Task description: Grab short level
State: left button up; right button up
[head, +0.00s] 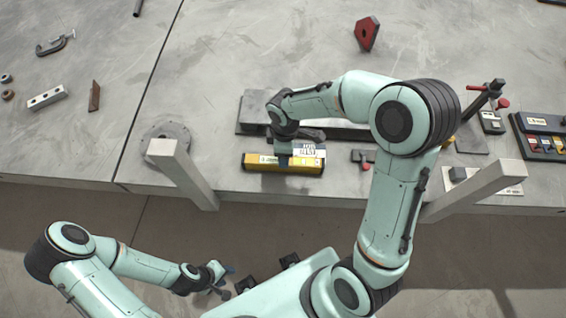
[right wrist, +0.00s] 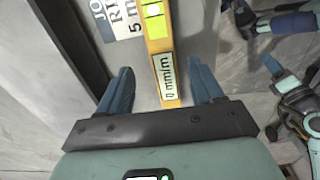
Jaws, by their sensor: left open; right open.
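The short level (head: 257,161) is yellow and lies along the front edge of the workbench, with a white label on it. In the right wrist view the level (right wrist: 157,35) runs up the picture, its near end between my two spread blue fingertips. My right gripper (right wrist: 162,88) is open with a gap on both sides of the level. In the head view my right wrist hangs over the level and hides part of it. My left gripper (head: 228,281) is open and empty, low in front of the bench, away from the level.
A long dark grey bar (head: 252,112) lies just behind the level. A round flange (head: 168,135) is to the left. A clamp stand (head: 484,102) and a dark case (head: 540,125) are to the right. The bench's far middle is mostly clear.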

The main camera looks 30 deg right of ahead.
aim_at(298, 164)
jog(key=shift+w+f, duration=0.1)
jog(key=shift+f, duration=0.25)
jog(key=f, duration=0.5)
jog(key=shift+a+f, duration=0.15)
jog(key=shift+a, duration=0.1)
jog(key=c, duration=1.2)
